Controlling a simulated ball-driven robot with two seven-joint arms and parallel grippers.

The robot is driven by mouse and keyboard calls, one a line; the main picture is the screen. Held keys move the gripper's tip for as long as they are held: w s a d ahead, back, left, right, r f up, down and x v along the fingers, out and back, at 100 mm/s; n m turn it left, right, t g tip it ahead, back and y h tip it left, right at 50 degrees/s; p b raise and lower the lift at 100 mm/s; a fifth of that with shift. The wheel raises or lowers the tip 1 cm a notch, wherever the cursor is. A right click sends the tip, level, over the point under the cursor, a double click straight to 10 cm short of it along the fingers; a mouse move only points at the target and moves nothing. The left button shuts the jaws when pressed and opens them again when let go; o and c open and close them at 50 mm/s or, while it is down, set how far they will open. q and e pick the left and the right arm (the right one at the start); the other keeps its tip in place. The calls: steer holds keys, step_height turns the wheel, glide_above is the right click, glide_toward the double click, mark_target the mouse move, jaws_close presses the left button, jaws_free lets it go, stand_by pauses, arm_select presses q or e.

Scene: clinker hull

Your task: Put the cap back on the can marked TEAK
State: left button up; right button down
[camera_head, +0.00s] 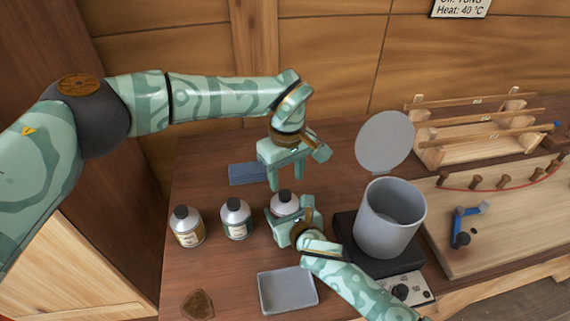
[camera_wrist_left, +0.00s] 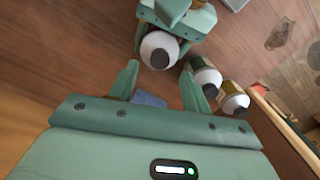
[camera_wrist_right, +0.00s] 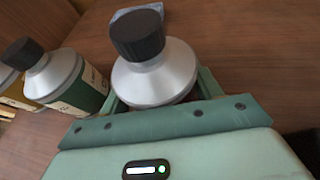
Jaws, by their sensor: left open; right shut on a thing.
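A silver can (camera_head: 284,204) stands upright with a black cap (camera_wrist_right: 137,35) on its neck. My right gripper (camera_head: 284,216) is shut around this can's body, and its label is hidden. My left gripper (camera_head: 288,178) is open and empty just above the can. In the left wrist view the capped can (camera_wrist_left: 158,48) lies beyond the open fingers. A can with a green label (camera_head: 236,218) and a can with an amber label (camera_head: 187,226) stand to the left, both with black caps. I cannot read which can is marked TEAK.
A flat blue block (camera_head: 246,174) lies behind the cans. A shallow grey tray (camera_head: 287,290) and a brown piece (camera_head: 197,304) lie in front.

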arm_select(q)
steer(key=n, duration=0.6)
steer(key=shift+r+n, duration=0.2)
steer(key=shift+n, duration=0.2)
steer(key=n, duration=0.3)
steer(key=shift+r, duration=0.1)
steer(key=n, duration=0.6)
steer(key=shift+d+r+n, duration=0.1)
steer(key=shift+r+n, duration=0.1)
steer(key=shift+n, duration=0.1)
steer(key=n, duration=0.3)
steer(key=shift+r, duration=0.1)
steer(key=n, duration=0.6)
steer(key=shift+r+n, duration=0.2)
steer(key=shift+n, duration=0.1)
steer(key=n, duration=0.3)
steer(key=shift+r, duration=0.15)
steer(key=n, duration=0.6)
steer(key=shift+w+a+r, duration=0.1)
steer(key=shift+a+r, duration=0.05)
steer(key=shift+a, duration=0.05)
steer(key=n, duration=0.5)
steer(key=shift+a+r+n, duration=0.1)
steer(key=shift+r+n, duration=0.15)
steer(key=shift+n, duration=0.05)
